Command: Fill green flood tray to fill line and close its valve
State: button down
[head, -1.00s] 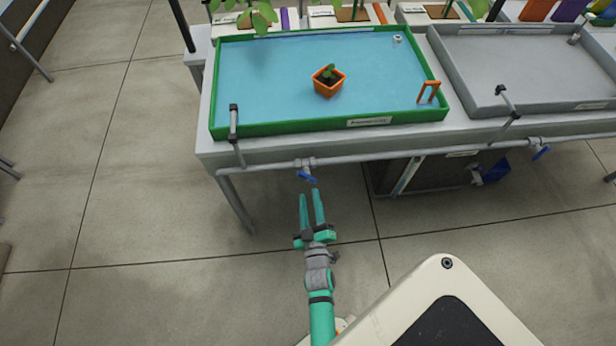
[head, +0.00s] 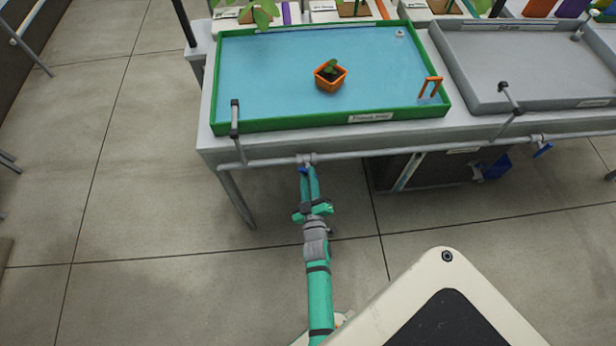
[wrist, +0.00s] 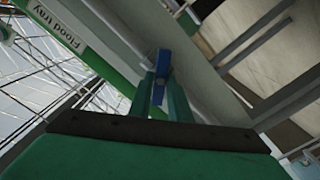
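The green flood tray (head: 290,124) stands on the bench with blue water (head: 270,75) spread over its whole floor. An orange potted seedling (head: 330,77) stands in the water, and an orange bracket-like piece (head: 430,87) is at the right end. I cannot make out the fill line. The blue valve handle (head: 303,170) is on the pipe below the tray front, mostly hidden by my gripper. My gripper (head: 307,175) is at this handle, its fingers close together. In the wrist view the blue handle (wrist: 161,68) sits between the two fingertips, which appear shut on it.
A grey tray (head: 520,65) stands to the right, with another blue valve (head: 543,148) below it. The supply pipe (head: 400,152) runs along the bench front. A spout (head: 235,118) rises at the tray's left front.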

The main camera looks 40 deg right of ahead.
jog(key=shift+m, duration=1)
jog(key=m, duration=0.5)
jog(key=shift+s+d+f, duration=0.1)
jog(key=shift+s, duration=0.1)
jog(key=shift+m, duration=0.3)
jog(key=c, duration=1.7)
grip_release()
jog(key=shift+w, duration=0.1)
jog(key=v, duration=1.1)
jog(key=shift+d, duration=0.1)
